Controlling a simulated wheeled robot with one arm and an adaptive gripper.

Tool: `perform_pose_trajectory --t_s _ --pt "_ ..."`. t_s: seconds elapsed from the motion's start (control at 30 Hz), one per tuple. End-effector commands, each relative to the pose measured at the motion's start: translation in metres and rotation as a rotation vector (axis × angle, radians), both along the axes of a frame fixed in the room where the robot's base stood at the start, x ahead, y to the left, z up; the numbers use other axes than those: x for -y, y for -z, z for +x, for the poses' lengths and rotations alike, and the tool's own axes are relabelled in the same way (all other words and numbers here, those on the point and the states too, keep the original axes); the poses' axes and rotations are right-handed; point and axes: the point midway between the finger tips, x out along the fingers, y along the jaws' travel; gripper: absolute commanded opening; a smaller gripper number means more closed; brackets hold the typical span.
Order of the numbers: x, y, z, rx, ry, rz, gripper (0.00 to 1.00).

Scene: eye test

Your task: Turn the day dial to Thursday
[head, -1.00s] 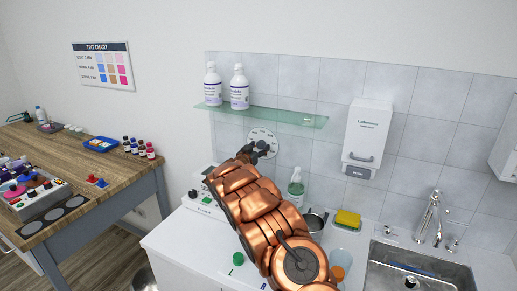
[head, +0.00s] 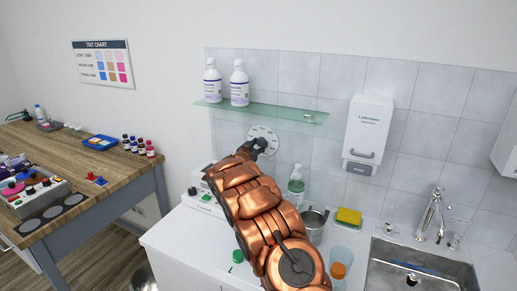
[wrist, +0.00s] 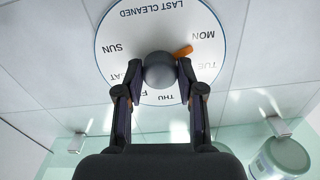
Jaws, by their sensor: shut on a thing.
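The day dial (wrist: 113,75) is a round white plate on the tiled wall, lettered "LAST CLEANED" with day names, seen upside down in the wrist view. Its grey round knob (wrist: 160,71) carries an orange pointer (wrist: 183,51), which points toward MON. THU sits on the side nearest my palm. My gripper (wrist: 160,78) is shut on the knob, one finger on each side. In the head view the dial (head: 264,131) is under the glass shelf, with my gripper (head: 254,147) at it; my arm crosses in front.
The glass shelf (head: 280,113) with two white bottles (head: 239,84) is just above the dial. A green-labelled bottle (head: 296,187), a metal pot (head: 314,224) and a yellow sponge (head: 348,216) stand on the counter. A wall dispenser (head: 367,132) hangs to the right.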

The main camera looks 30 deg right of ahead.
Motion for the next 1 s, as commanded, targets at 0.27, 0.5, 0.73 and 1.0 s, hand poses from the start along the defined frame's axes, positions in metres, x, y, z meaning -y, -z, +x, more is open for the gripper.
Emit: perform_pose_trajectory --t_s 0.27,0.5,0.73,1.0 --pt "-0.002 0.0037 0.001 0.159 -0.002 0.091 0.03" --pt "-0.0016 0.0054 0.0011 0.318 0.0 0.186 0.03" --pt "-0.0021 0.0059 0.0016 0.504 -0.001 0.297 0.03" --pt "-0.0019 0.0029 0.0017 0.729 -0.001 0.426 0.03"
